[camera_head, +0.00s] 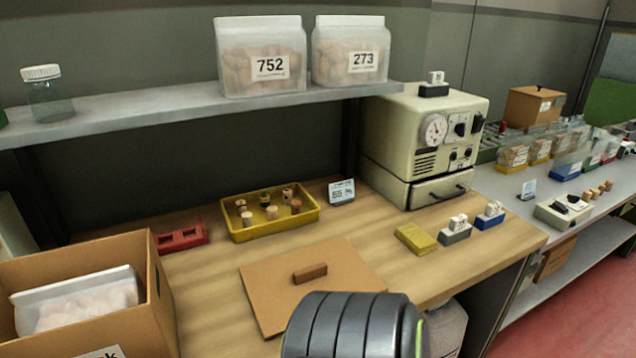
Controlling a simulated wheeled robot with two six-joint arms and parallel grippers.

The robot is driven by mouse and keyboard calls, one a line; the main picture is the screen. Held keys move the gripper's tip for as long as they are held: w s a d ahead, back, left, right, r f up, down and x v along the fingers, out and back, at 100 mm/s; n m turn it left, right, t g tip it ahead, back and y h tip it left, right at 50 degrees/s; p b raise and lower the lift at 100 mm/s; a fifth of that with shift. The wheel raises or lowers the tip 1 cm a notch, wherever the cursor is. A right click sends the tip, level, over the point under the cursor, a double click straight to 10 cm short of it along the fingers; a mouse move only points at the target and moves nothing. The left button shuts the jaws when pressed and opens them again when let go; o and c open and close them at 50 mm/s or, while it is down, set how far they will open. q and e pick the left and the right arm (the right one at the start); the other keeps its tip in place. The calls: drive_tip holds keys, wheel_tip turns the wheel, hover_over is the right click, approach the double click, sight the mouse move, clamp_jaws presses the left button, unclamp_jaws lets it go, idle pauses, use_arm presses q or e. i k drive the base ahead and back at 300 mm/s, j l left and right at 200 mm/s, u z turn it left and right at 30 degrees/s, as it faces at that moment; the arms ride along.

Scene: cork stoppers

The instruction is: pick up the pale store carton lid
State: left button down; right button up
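A flat tan lid (262,296) with a brown block handle (309,273) on top lies on the wooden bench, right of the open carton. Its lower right part is hidden behind a dark ribbed part of my own body. The open cardboard carton (158,310) stands at the lower left, with a clear bag of pale pieces (78,301) inside. A label on its front is partly cut off by the frame edge. Neither gripper shows in this view.
A yellow tray (240,234) of corks and a red holder (180,237) sit behind the lid. A cream machine (400,140) stands at the back right. A yellow pad (415,238) and small blocks lie right. A shelf (160,102) overhangs the back.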

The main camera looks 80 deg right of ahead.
sight(276, 286)
drive_tip(key=z, duration=2.35)
drive_tip(key=u, duration=0.3)
drive_tip(key=i+l+u, duration=0.15)
drive_tip(key=l+u, duration=1.25)
drive_tip(key=l, duration=0.2)
drive_tip(key=k, duration=0.05)
